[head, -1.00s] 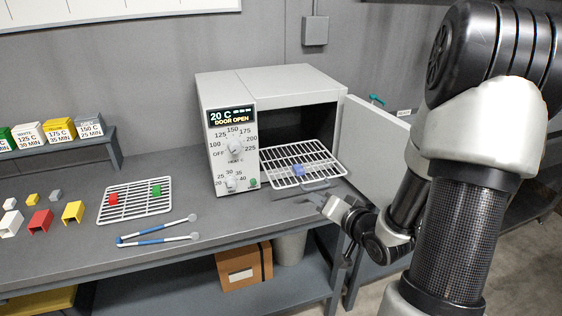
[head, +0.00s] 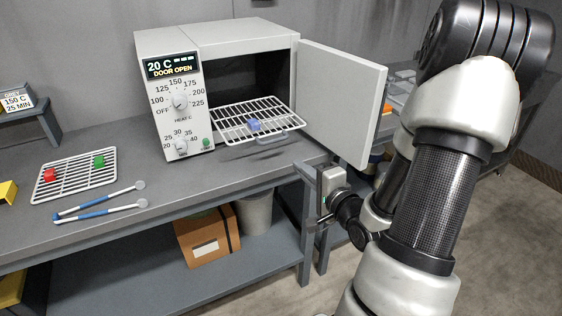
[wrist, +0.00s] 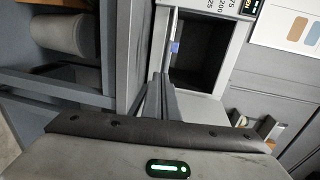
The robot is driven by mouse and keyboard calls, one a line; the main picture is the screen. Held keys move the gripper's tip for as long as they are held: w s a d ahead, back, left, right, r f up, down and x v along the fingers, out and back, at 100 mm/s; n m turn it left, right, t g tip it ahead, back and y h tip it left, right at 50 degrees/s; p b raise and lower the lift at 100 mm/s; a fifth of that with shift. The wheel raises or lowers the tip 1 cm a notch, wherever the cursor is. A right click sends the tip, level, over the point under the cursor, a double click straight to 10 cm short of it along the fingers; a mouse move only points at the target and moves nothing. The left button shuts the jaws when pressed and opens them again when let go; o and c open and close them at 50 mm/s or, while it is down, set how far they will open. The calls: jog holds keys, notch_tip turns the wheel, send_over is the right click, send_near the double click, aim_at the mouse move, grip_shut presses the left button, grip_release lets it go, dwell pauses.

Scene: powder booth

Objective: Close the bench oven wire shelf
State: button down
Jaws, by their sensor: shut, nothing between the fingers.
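The bench oven (head: 215,45) stands on the bench with its door (head: 345,105) wide open to the right. Its wire shelf (head: 232,129) is pulled partly out of the chamber, with a front handle (head: 283,138). A small blue piece (head: 254,125) lies on the shelf. My gripper (head: 324,217) is shut and empty, in front of the bench edge, below and to the right of the shelf and apart from it. In the wrist view the shut fingers (wrist: 161,88) point toward the oven opening (wrist: 203,50), and the blue piece (wrist: 175,47) shows beyond them. The shelf is hard to make out there.
A wire rack (head: 72,182) with a red and a green piece lies on the bench at left, beside blue-handled tools (head: 98,208). A carton (head: 208,240) and a grey bin (head: 256,212) stand below. The open door bounds the space right of the shelf.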

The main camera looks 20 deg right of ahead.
jog(key=w+b, duration=0.7)
jog(key=w, duration=0.4)
jog(key=shift+w+a+f, duration=0.2)
jog(key=shift+w+a, duration=0.1)
jog(key=shift+a, duration=0.05)
jog(key=shift+w, duration=0.15)
